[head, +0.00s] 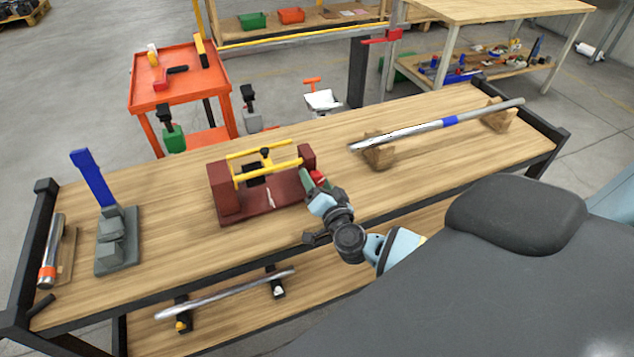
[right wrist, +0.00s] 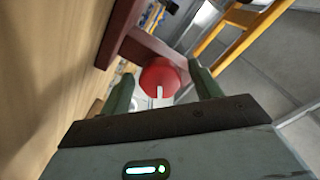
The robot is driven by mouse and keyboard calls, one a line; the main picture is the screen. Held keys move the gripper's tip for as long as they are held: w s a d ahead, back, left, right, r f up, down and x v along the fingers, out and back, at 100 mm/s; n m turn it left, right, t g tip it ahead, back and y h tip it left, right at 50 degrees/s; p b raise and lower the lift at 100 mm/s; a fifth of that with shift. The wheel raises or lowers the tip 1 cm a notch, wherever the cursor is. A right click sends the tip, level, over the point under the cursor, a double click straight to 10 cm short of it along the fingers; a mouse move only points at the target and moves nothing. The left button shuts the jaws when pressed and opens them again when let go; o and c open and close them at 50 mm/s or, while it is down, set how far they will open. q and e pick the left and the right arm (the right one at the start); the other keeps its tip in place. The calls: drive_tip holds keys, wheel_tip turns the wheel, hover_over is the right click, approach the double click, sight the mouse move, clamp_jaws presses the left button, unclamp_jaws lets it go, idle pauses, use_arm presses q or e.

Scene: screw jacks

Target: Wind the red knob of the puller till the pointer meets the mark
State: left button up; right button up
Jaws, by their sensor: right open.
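The fingers are open, with a gap seen on the knob's right; contact is not visible. A small whitish mark (head: 270,198) shows on the base; I cannot make out the pointer. My left gripper is out of view.
A long silver bar (head: 425,128) rests on wooden blocks at the right. A lower shelf holds another rod (head: 225,293). The bench between puller and blocks is clear.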

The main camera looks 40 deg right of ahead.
drive_tip(key=c, duration=1)
drive_tip(key=shift+o, duration=0.2)
drive_tip(key=shift+r+m+p, duration=0.1)
drive_tip(key=shift+m+p, duration=0.2)
drive_tip(key=shift+m, duration=1.8)
drive_tip(key=o, duration=1)
drive_tip(key=shift+c, duration=0.2)
